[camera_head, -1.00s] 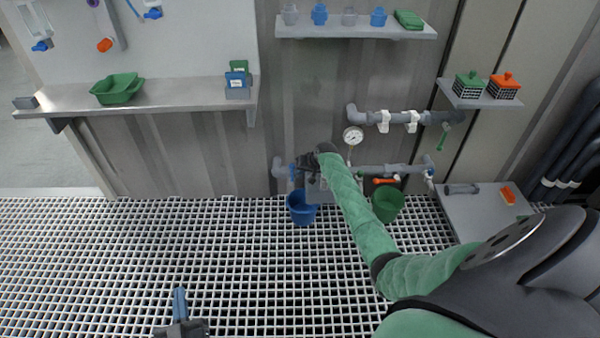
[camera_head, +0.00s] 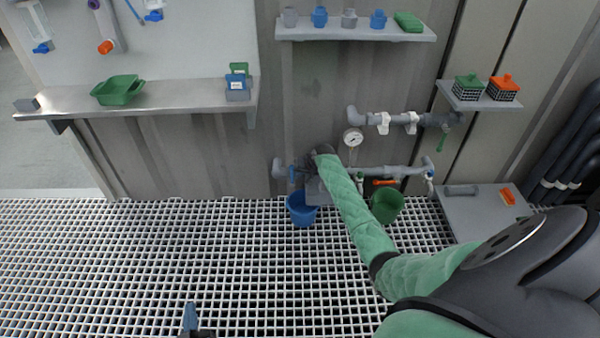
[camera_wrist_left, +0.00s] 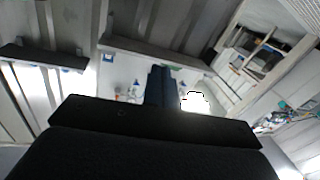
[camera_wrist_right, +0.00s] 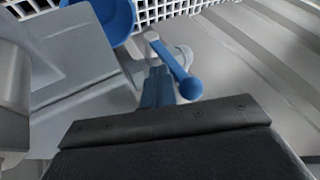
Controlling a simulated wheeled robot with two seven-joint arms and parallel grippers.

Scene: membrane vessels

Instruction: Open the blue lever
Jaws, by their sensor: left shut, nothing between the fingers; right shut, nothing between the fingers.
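The blue lever (camera_head: 292,174) is on the grey pipework low on the wall, above a blue bucket. In the right wrist view the blue lever (camera_wrist_right: 174,58) is a slanted bar with a round ball end. My right gripper (camera_wrist_right: 158,86) is shut and empty, its blue fingertips just left of the lever; I cannot tell whether they touch it. In the head view my right arm's wrist hides most of that gripper. My left gripper (camera_head: 190,318) is shut and empty at the bottom of the head view, over the grating, far from the lever.
The blue bucket (camera_head: 301,211) and a green bucket (camera_head: 387,207) stand below the pipes. A pressure gauge (camera_head: 353,138) and an orange handle (camera_head: 385,183) are to the right of the lever. The grating floor (camera_head: 130,260) is clear at left.

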